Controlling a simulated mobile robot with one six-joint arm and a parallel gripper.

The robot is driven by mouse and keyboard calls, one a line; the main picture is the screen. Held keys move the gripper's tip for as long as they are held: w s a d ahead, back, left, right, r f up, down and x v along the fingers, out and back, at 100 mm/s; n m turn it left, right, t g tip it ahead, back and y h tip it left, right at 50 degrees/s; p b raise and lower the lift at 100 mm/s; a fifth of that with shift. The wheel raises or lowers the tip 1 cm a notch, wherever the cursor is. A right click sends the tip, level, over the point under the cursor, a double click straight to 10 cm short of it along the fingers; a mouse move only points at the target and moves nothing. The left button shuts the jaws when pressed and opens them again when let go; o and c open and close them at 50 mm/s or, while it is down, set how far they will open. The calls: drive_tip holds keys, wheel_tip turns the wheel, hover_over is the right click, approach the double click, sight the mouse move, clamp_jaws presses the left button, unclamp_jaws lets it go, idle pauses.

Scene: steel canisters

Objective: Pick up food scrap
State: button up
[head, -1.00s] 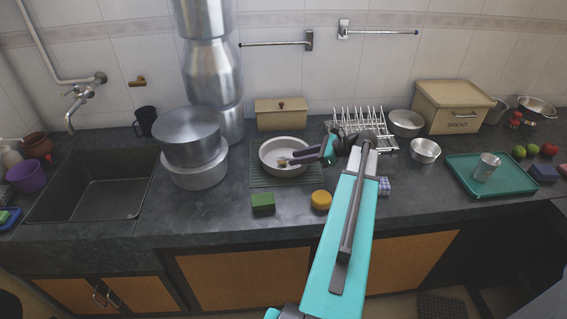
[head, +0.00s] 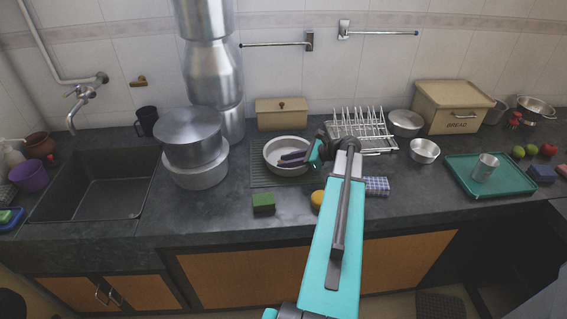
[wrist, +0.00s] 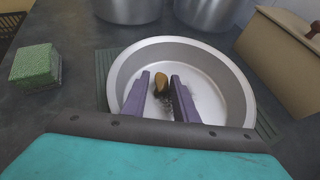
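A small brown food scrap (wrist: 161,82) with dark crumbs beside it lies in a round metal pan (wrist: 234,88), in the wrist view. The pan also shows in the head view (head: 272,146), standing on a green ribbed mat (head: 262,179). My gripper (wrist: 161,78) is open, with its two purple fingers reaching down into the pan. The scrap lies between the fingertips, with a gap visible on each side. In the head view my gripper (head: 283,160) hides the scrap.
A green sponge (head: 263,202) and a yellow round sponge (head: 317,199) lie in front of the mat. Stacked steel pots (head: 190,150) stand left, a wooden box (head: 282,119) behind, and a dish rack (head: 360,128) right. A checked cloth (head: 377,186) lies beside my arm.

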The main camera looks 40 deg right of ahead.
idle(0.4)
clamp_jaws()
drive_tip(key=shift+r, duration=0.1)
wheel_tip(320, 180, up, 10)
drive_tip(key=b, duration=0.1)
idle(1.0)
idle(0.5)
